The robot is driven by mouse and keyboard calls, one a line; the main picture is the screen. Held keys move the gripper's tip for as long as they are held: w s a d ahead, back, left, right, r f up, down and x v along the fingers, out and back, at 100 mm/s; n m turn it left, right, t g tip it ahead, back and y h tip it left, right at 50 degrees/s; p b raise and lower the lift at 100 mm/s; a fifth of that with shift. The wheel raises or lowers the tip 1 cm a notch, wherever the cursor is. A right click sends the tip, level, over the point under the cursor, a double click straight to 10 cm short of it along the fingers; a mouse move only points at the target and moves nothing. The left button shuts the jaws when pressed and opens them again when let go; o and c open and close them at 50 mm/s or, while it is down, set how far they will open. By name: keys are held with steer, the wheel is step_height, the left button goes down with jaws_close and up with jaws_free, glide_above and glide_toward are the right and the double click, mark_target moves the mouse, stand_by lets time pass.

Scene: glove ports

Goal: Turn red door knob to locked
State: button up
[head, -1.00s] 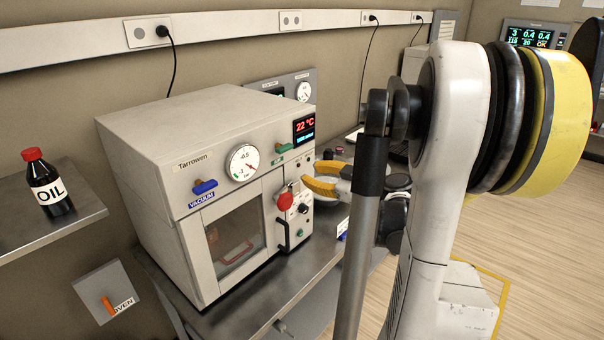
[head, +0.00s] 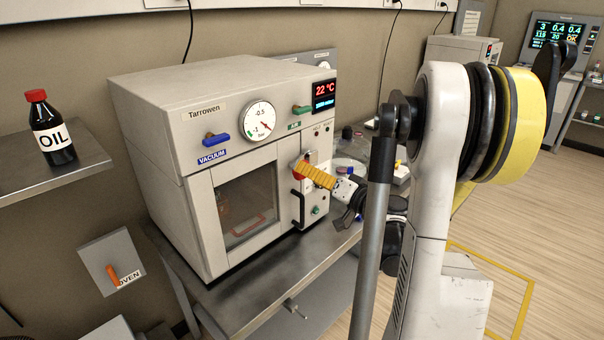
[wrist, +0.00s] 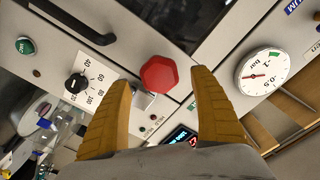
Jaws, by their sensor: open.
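The red door knob (wrist: 160,74) is on the front of the Tarrowen vacuum oven (head: 200,140). In the wrist view it lies between and just beyond the tips of my yellow fingers. My gripper (wrist: 163,88) is open, with one finger on each side of the knob; I cannot tell whether either touches it. In the head view my gripper (head: 308,174) is at the oven's right front panel, and the fingers hide most of the knob. The oven door with its window (head: 247,210) appears closed.
A black door handle (head: 297,208) sits below the knob. A blue vacuum lever (head: 217,138), a gauge (head: 258,121) and a green lever (head: 303,109) are on the upper front. A temperature dial (wrist: 77,84) is near one finger. An oil bottle (head: 50,130) stands on the left shelf.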

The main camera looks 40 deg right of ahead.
steer(key=shift+w+a, duration=0.1)
steer(key=shift+w, duration=1.5)
steer(key=c, duration=1.4)
steer(key=m+b, duration=0.1)
steer(key=m, duration=0.3)
steer(key=o, duration=1.4)
